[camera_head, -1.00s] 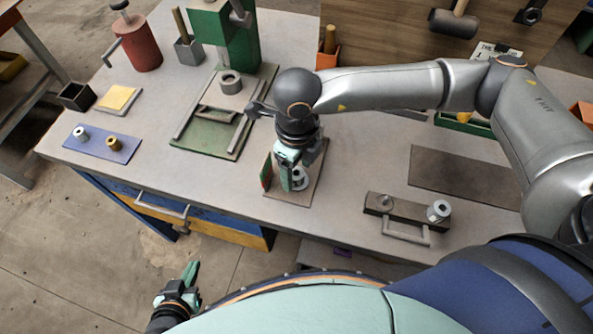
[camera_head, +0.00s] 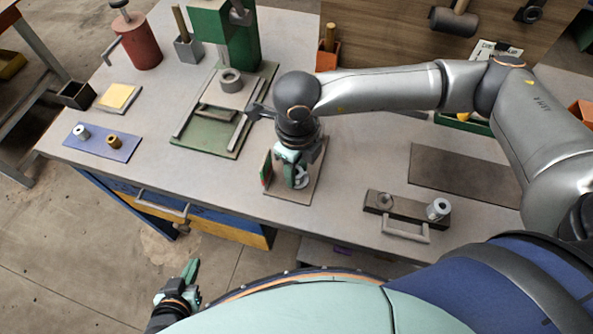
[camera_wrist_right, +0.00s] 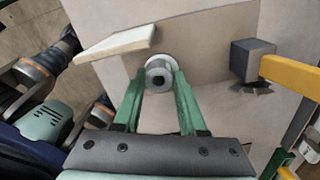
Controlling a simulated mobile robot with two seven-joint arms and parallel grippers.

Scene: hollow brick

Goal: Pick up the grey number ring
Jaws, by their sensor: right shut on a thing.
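A grey ring (camera_wrist_right: 159,76) with a dark central hole and a pale flange shows between my right fingertips in the right wrist view. My right gripper (camera_wrist_right: 159,82) is shut on it, one green finger on each side. In the head view my right gripper (camera_head: 296,180) is low over a brown base plate (camera_head: 303,194), beside a small upright red and green panel (camera_head: 266,169). The ring is mostly hidden there by the fingers. I cannot tell whether it touches the plate. My left gripper (camera_head: 188,278) is in front of the bench, low and away from the objects; its jaw opening is unclear.
A blue mat (camera_head: 97,149) holds a pale ring and a brass ring. A dark block with a handle (camera_head: 407,210) carries another grey ring (camera_head: 438,208). A green press (camera_head: 232,45) stands behind, left of my right arm. Bare bench lies between the plate and block.

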